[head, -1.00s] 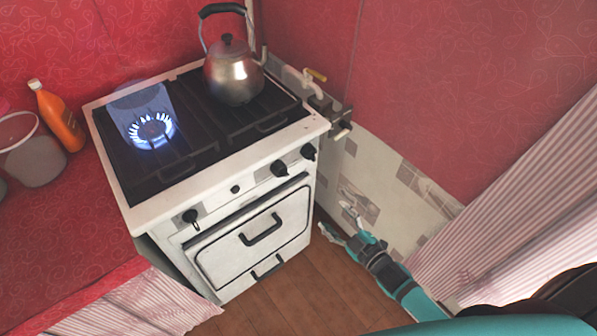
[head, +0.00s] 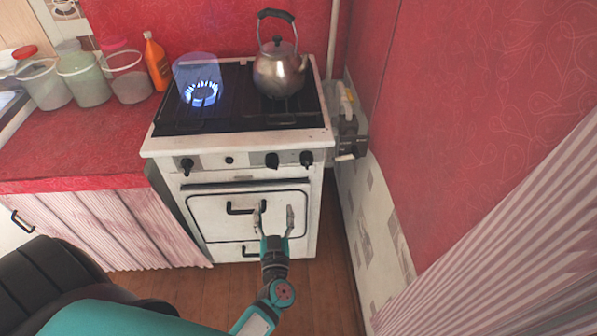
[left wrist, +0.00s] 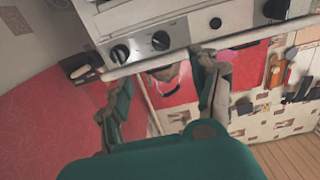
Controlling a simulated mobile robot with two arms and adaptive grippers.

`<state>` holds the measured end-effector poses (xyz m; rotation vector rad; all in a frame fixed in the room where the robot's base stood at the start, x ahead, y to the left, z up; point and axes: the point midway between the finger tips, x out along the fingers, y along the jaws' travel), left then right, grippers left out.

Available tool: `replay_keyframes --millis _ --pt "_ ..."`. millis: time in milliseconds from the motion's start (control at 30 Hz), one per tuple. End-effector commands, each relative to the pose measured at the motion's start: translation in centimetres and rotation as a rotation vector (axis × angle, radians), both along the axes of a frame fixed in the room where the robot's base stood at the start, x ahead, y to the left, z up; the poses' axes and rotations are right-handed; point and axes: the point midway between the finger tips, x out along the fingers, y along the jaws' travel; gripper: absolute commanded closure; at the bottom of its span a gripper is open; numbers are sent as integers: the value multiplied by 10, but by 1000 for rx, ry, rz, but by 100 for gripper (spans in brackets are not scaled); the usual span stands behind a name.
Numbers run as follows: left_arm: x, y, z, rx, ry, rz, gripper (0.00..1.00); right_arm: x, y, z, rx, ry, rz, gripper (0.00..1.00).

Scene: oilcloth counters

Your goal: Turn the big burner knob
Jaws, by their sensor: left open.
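The white stove (head: 220,148) has a front panel with a knob at the left (head: 187,165), a small round button (head: 229,160) and two dark knobs at the right, the inner (head: 272,160) and the outer (head: 306,157). I cannot tell which is the big burner knob. My left gripper (head: 275,216) is open and empty, in front of the oven door and lower in the picture than the knobs. The left wrist view shows its spread fingers (left wrist: 158,92) and the panel upside down, with the outer right knob (left wrist: 120,54) and inner right knob (left wrist: 160,40).
A blue flame (head: 201,93) burns at the left of the cooktop. A metal kettle (head: 279,72) stands at its right. The oven door handle (head: 246,207) lies near my left gripper. An orange bottle (head: 156,62) and buckets stand on the red counter (head: 90,146).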

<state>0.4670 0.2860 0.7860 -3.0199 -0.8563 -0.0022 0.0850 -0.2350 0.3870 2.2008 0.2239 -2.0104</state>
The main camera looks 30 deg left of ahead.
Motion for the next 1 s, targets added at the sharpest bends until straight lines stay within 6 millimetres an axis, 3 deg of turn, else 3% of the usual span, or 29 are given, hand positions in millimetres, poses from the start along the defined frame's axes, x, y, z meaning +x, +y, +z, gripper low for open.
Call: replay_keyframes --millis 167,700,1000 --pt "20 12 2 2 -3 0 37 0 0 1 0 0 0 39" --pt "117 72 0 3 -1 -2 37 1 -1 -4 -1 -2 1 39" --pt "144 88 -1 0 1 -3 37 1 -1 -8 -1 -2 1 39"
